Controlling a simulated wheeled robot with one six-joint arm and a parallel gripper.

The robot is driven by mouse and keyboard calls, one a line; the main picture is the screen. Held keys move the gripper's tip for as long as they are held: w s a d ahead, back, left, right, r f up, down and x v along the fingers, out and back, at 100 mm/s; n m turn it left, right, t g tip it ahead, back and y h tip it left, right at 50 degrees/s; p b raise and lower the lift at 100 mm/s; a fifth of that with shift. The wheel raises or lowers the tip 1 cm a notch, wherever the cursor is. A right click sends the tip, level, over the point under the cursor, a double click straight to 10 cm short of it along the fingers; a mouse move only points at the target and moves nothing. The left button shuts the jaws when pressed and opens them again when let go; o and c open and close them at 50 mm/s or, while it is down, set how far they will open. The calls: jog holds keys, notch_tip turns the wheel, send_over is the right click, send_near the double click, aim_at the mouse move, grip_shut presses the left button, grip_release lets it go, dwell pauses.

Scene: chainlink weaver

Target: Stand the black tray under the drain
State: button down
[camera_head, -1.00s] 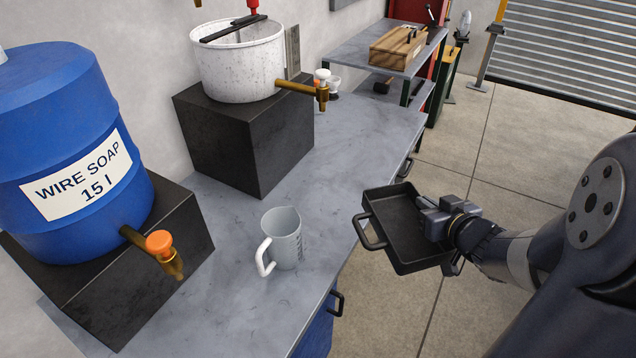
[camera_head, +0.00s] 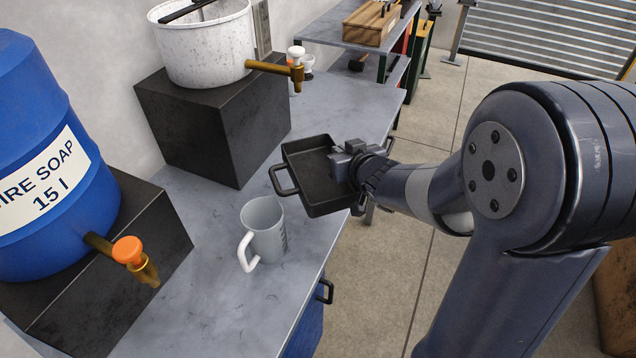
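The black tray (camera_head: 303,155) is a shallow rectangular pan with a loop handle on its left side. My gripper (camera_head: 345,163) is shut on its right side and holds it, slightly tilted, in front of the bench's front edge region. The exact grip point is hidden by the gripper body. The white speckled pot (camera_head: 205,45) on a black block has a brass drain tap (camera_head: 272,68) with a white knob, up and left of the tray. The tray is not directly below this tap in the picture.
A grey bench (camera_head: 190,270) carries a grey measuring jug (camera_head: 265,230) left of the tray. A blue soap barrel (camera_head: 50,130) with an orange-knobbed tap (camera_head: 128,252) stands on another black block (camera_head: 165,215). Bench surface below the pot tap looks clear.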

aim_at(320, 166)
jog(key=a, duration=0.1)
jog(key=w+a, duration=0.1)
jog(key=a, duration=0.1)
jog(key=w+a, duration=0.1)
jog(key=a, duration=0.1)
jog(key=shift+b, duration=0.3)
notch_tip(320, 166, down, 6)
jog(key=shift+f, duration=0.15)
notch_tip(320, 166, down, 4)
jog(key=shift+f, duration=0.2)
jog(key=shift+w+a+f, duration=0.1)
jog(key=shift+a+f, duration=0.05)
jog(key=shift+f, duration=0.2)
jog(key=shift+f, duration=0.2)
jog(key=c, duration=1.6)
grip_release()
jog(key=shift+c, duration=0.2)
jog(key=shift+r, duration=0.1)
